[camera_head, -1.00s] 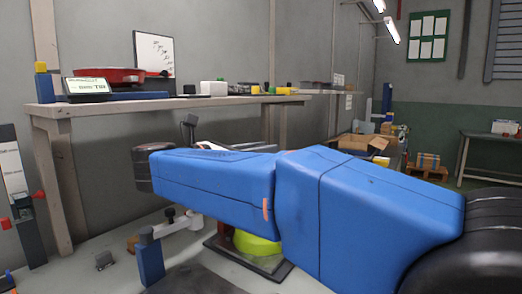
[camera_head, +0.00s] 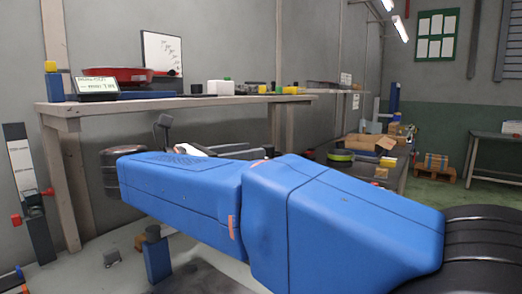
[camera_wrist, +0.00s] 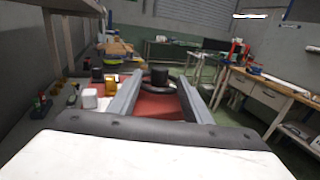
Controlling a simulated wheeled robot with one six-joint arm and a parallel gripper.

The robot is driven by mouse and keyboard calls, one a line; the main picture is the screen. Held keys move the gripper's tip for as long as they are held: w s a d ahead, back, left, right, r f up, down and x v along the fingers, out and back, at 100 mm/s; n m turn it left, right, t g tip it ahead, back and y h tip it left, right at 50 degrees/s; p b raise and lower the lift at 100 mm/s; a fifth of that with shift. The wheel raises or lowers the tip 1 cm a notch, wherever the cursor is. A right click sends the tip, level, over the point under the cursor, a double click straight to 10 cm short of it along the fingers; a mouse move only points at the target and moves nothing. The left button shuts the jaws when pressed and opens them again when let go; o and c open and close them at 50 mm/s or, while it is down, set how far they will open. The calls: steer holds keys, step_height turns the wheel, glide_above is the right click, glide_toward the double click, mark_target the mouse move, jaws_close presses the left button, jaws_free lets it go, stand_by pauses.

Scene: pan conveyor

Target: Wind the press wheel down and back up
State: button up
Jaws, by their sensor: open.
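My gripper (camera_wrist: 160,92) is open in the wrist view, its two grey fingers spread and nothing held. Beyond and between the fingers lies a red surface (camera_wrist: 152,106) with a dark ring-like part (camera_wrist: 158,88) and a black knob (camera_wrist: 160,76). I cannot tell whether this is the press wheel, nor whether the fingers touch it. In the head view my blue arm fills the middle and hides what lies behind it; my gripper does not show there. No press wheel can be made out with certainty in the head view.
A shelf (camera_head: 62,108) along the left wall carries a red pan (camera_head: 118,72), a small display (camera_head: 97,84) and a white box (camera_head: 220,87). A blue post (camera_head: 157,258) stands low at left. In the wrist view, a workbench (camera_wrist: 270,88) stands right.

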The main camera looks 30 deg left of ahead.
steer(key=v, duration=1)
steer(key=shift+s, duration=0.25)
steer(key=shift+a, duration=0.1)
steer(key=shift+s, duration=0.1)
